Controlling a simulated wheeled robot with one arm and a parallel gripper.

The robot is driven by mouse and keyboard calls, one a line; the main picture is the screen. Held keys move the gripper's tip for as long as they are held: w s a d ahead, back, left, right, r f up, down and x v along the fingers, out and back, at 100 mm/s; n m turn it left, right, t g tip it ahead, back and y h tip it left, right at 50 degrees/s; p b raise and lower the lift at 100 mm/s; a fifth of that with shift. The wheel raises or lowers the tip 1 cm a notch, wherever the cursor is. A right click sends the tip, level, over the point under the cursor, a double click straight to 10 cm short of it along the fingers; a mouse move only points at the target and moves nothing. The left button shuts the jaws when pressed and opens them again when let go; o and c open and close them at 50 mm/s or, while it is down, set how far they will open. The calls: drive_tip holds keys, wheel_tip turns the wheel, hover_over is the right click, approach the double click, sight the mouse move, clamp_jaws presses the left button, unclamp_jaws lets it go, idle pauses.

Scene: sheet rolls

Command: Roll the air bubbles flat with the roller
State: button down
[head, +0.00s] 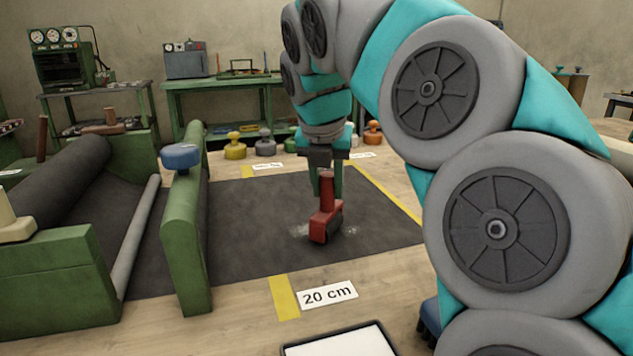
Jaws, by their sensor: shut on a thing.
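My gripper (326,178) is shut on the upright handle of a red roller (325,222). The roller's lower part sits on the dark sheet (250,245), or just over it; I cannot tell which. Pale whitish spots, which look like air bubbles, show on the sheet on both sides of the roller, one to its left (300,231) and a smaller one to its right (352,230). Any spot beneath the roller is hidden.
A green frame (185,235) with a blue knob (181,156) and a dark roll (60,195) stands at left. Several coloured weights line the sheet's far edge. A white tray (340,343) lies in front.

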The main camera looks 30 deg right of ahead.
drive_tip(key=shift+s+d, duration=0.55)
drive_tip(key=shift+d, duration=3.05)
drive_tip(key=shift+w+a+f, duration=0.1)
drive_tip(key=shift+w+a, duration=0.05)
drive_tip(key=shift+a, duration=0.5)
drive_tip(key=shift+w+a+f, duration=0.15)
drive_tip(key=shift+w+a, duration=0.05)
drive_tip(key=shift+a, duration=0.5)
drive_tip(key=shift+w+a+f, duration=0.1)
drive_tip(key=shift+w+a, duration=0.05)
drive_tip(key=shift+a, duration=0.5)
drive_tip(key=w+a, duration=0.2)
drive_tip(key=a, duration=0.4)
drive_tip(key=shift+r, duration=0.3)
